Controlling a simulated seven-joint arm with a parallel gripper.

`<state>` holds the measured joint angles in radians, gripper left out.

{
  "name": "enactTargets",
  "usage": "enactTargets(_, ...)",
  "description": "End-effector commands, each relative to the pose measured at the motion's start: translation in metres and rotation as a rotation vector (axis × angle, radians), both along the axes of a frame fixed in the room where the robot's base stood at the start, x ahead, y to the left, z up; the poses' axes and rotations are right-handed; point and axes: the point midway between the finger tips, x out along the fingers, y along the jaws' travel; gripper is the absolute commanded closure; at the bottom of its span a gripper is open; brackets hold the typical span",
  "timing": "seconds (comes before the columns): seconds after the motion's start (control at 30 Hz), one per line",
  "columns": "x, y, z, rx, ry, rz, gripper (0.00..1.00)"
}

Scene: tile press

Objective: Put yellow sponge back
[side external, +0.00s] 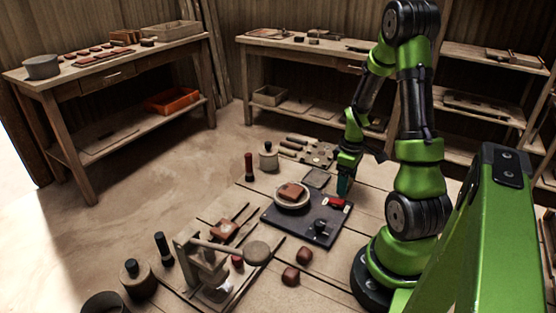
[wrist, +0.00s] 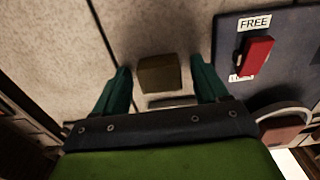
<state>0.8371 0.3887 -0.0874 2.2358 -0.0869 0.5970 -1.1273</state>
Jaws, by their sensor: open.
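A dull olive-brown block (wrist: 160,73), which looks like the yellow sponge in dim light, lies on the pale work surface in the wrist view. My gripper (wrist: 160,80) is open, with one teal finger to the left of the block and one to its right. Gaps show between the block and both fingers. In the side view my gripper (side external: 344,187) points down near the right edge of the dark press board, and I cannot make out the block there.
The dark board (wrist: 228,65) with a red lever (wrist: 257,56) and a FREE label is close on the right. A round dish (side external: 289,203) with a reddish tile sits on that board. A wooden frame (side external: 205,265), pots and tools stand nearer the camera.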

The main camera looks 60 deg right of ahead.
Motion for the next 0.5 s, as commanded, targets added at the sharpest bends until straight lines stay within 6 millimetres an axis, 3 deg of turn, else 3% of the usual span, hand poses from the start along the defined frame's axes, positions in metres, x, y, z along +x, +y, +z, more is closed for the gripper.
enactTargets(0.27, 0.001, -0.001, 0.012, -0.003, -0.003, 0.001, 0.27)
enactTargets(0.5, 0.001, -0.001, 0.062, -0.007, -0.006, 0.000, 0.27)
